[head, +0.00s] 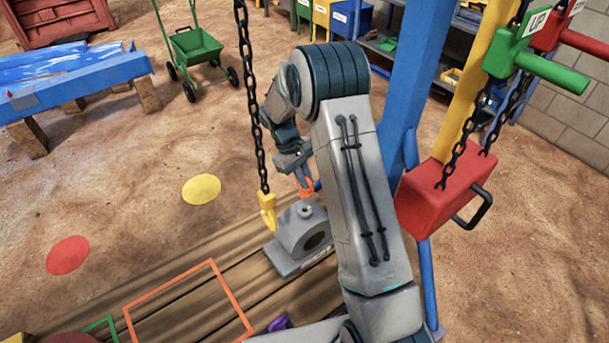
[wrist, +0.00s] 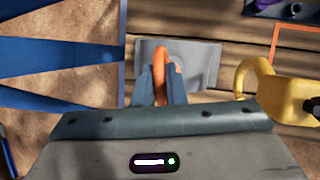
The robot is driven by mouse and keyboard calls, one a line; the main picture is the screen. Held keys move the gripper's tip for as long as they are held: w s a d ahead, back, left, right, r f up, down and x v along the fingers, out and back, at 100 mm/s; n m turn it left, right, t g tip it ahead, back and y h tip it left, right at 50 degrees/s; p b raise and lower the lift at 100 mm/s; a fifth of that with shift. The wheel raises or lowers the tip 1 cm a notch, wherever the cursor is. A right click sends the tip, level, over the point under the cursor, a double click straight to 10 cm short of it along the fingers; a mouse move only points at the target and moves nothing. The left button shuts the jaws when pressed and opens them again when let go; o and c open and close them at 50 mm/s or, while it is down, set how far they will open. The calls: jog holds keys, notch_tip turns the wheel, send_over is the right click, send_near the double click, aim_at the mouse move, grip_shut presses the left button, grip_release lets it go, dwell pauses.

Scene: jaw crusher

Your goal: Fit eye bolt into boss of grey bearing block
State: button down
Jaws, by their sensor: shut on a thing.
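The orange eye bolt (head: 306,192) is between my gripper's fingers (head: 301,178), behind my forearm. In the wrist view my gripper (wrist: 165,88) is shut on the eye bolt (wrist: 160,68), whose ring stands up between the fingertips. The grey bearing block (head: 290,245) sits on the planks, with its round boss (head: 306,209) on top, just below the eye bolt. In the wrist view the bearing block (wrist: 205,52) lies below the fingers and the eye bolt partly hides its top. I cannot tell whether the bolt's shank touches the boss.
A yellow hook (head: 267,210) on a chain (head: 252,100) hangs close left of the block; it also shows in the wrist view (wrist: 285,95). A blue post (head: 411,90) and red chain-hoist box (head: 445,198) stand to the right. An orange outlined square (head: 190,310) lies clear on the planks.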

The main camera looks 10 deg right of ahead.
aim_at(305, 193)
jog(key=shift+f+b, duration=1.15)
jog(key=shift+f, duration=0.95)
jog(key=shift+f+b, duration=1.4)
jog(key=shift+f, duration=0.4)
jog(key=c, duration=1.4)
grip_release()
jog(key=b+v, duration=0.1)
jog(key=v, duration=1.3)
jog(key=shift+d+f, duration=0.1)
jog(key=shift+d, duration=0.1)
